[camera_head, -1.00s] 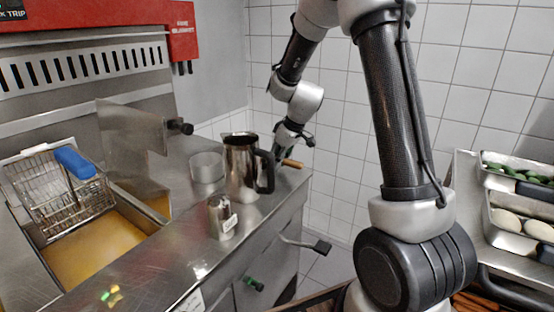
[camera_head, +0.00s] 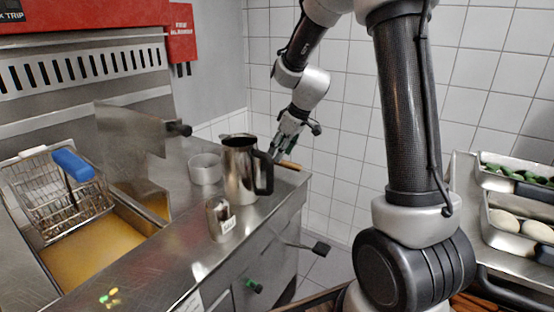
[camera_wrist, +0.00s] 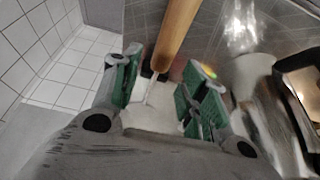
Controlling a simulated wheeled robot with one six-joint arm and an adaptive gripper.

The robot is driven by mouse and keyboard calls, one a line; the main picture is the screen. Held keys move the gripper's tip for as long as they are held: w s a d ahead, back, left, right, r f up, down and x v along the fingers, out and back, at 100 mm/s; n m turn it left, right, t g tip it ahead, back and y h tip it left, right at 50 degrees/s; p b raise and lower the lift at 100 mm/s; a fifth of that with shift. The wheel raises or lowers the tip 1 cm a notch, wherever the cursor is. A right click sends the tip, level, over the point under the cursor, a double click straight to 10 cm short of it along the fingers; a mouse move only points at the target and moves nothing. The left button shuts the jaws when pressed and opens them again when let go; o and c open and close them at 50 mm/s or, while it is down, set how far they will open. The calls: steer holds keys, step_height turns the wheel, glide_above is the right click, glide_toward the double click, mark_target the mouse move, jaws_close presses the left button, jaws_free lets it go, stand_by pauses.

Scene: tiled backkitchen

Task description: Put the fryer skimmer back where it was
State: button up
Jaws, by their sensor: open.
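The skimmer's wooden handle (camera_head: 290,165) shows at the right end of the steel counter, just behind the tall jug. My gripper (camera_head: 281,149) is at that end of the counter, close to the handle and partly hidden by the jug. In the wrist view the handle (camera_wrist: 177,32) runs down from the top edge to between the two green-padded fingers of my gripper (camera_wrist: 161,60). The fingers are apart, with gaps beside the handle. I cannot tell if either finger touches it.
The steel jug (camera_head: 240,168) stands close left of my gripper. A small steel shaker (camera_head: 219,219) and a round container (camera_head: 205,168) stand on the counter. The fryer basket (camera_head: 55,205) hangs at the oil vat (camera_head: 95,255). A tiled wall (camera_head: 345,150) rises behind.

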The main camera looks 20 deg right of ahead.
steer(key=s+d+r+m+h, duration=0.1)
steer(key=s+d+r+m, duration=0.2)
steer(key=s+r, duration=1.1)
steer(key=s+d+f+m+h, duration=0.1)
steer(key=s+m, duration=0.3)
steer(key=s, duration=1.4)
steer(key=shift+d+h, duration=0.4)
steer(key=shift+d, duration=0.5)
steer(key=shift+f, duration=0.1)
